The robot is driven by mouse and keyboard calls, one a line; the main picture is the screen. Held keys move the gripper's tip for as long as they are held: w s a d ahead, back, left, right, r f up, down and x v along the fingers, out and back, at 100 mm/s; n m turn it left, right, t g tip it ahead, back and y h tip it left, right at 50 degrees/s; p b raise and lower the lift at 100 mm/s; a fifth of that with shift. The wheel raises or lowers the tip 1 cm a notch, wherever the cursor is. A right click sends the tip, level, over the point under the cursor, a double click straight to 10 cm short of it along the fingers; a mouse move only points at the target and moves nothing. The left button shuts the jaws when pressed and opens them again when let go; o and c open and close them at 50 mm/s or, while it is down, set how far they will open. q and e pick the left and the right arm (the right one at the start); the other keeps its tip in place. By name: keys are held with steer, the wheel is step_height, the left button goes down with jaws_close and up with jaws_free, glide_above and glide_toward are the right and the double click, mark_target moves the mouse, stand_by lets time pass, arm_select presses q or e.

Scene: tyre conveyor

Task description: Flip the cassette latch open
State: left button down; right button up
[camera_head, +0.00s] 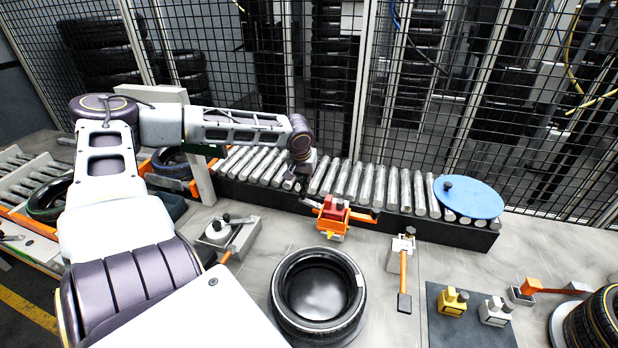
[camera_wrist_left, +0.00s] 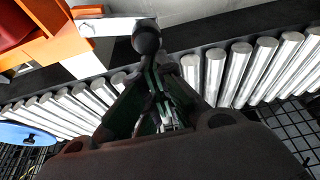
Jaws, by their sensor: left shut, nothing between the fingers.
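The red and orange cassette (camera_head: 335,214) sits at the front edge of the roller conveyor. In the left wrist view the cassette (camera_wrist_left: 50,47) is at the upper left, and a light metal latch lever (camera_wrist_left: 105,27) reaches right from it to a black ball knob (camera_wrist_left: 147,37). My left gripper (camera_head: 300,182) points down over the conveyor just left of the cassette. In the left wrist view its fingers (camera_wrist_left: 150,70) are shut and empty, with their tips at the knob. I cannot tell whether they touch it. My right gripper is not in view.
The roller conveyor (camera_head: 372,187) runs behind, with a blue disc (camera_head: 470,198) at its right. A tyre (camera_head: 345,328) lies in front. A grey lever fixture (camera_head: 225,238) is left. An orange-handled piece (camera_head: 403,262) and a dark mat (camera_head: 448,332) are right. Mesh fencing closes the back.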

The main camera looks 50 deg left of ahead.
arm_select(q)
steer(key=shift+s+n+p, duration=0.8)
steer(key=shift+s, duration=0.2)
steer(key=shift+s+p, duration=0.1)
steer(key=shift+p, duration=0.2)
stand_by(0.4)
steer(key=shift+s+d+r, duration=0.1)
steer(key=shift+r, duration=0.5)
stand_by(0.4)
steer(key=shift+v, duration=0.9)
steer(key=v, duration=0.9)
steer(key=shift+d, duration=0.15)
